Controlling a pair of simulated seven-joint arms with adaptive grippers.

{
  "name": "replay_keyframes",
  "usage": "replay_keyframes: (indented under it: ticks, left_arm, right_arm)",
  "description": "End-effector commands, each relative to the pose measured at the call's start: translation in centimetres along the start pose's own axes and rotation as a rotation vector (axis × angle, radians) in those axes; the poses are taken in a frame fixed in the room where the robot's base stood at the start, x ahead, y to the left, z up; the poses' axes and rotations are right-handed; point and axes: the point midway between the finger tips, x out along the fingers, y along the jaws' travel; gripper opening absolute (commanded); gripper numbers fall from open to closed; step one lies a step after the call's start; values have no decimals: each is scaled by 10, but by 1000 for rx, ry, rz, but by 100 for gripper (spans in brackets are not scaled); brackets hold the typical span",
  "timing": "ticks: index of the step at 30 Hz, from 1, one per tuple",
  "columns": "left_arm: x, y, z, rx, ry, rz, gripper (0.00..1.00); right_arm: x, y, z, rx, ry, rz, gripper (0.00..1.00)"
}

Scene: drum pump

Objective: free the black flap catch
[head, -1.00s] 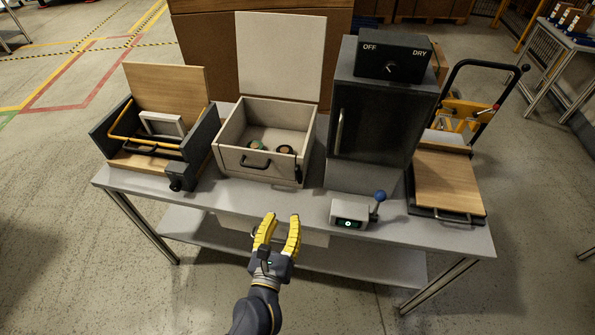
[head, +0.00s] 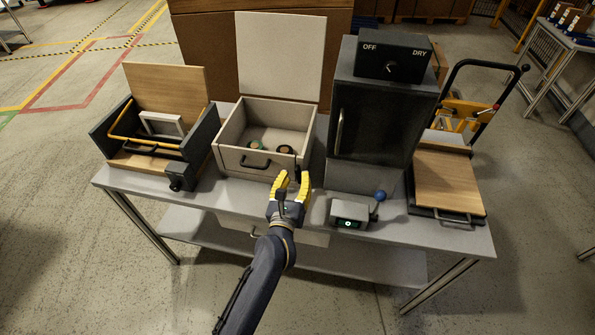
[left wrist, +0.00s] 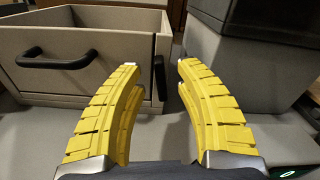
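A beige box (head: 240,160) with its white lid (head: 279,55) raised stands in the middle of the table. A narrow black catch (head: 298,171) is at the right end of its front; it also shows upright in the left wrist view (left wrist: 159,78). My left gripper (head: 293,177) is open and empty, just in front of that corner. In the left wrist view the catch appears between the yellow fingertips (left wrist: 156,66); I cannot tell whether they touch it. My right gripper is not in view.
The box front has a black handle (head: 255,163). A dark cabinet (head: 372,120) stands to the right, with a small grey unit (head: 350,212) and blue-ball lever (head: 380,196) before it. An open wooden-lidded box (head: 150,165) stands left, a wooden-topped press (head: 447,180) far right.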

Motion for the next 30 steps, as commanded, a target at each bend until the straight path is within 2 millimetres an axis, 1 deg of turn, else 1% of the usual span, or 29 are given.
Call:
replay_keyframes:
  ticks: [1, 3, 9, 21, 22, 30]
  left_arm:
    - [7, 0, 0, 0, 0, 1, 34]
    - [14, 0, 0, 0, -1, 1, 34]
    - [27, 0, 0, 0, 0, 1, 34]
    - [30, 0, 0, 0, 0, 1, 34]
    - [30, 0, 0, 0, 0, 1, 37]
    - [30, 0, 0, 0, 0, 1, 5]
  right_arm:
    - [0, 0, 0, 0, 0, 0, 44]
    - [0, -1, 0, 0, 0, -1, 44]
    - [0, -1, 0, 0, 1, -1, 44]
    - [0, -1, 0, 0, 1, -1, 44]
    - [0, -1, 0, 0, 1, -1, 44]
    - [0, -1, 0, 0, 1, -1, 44]
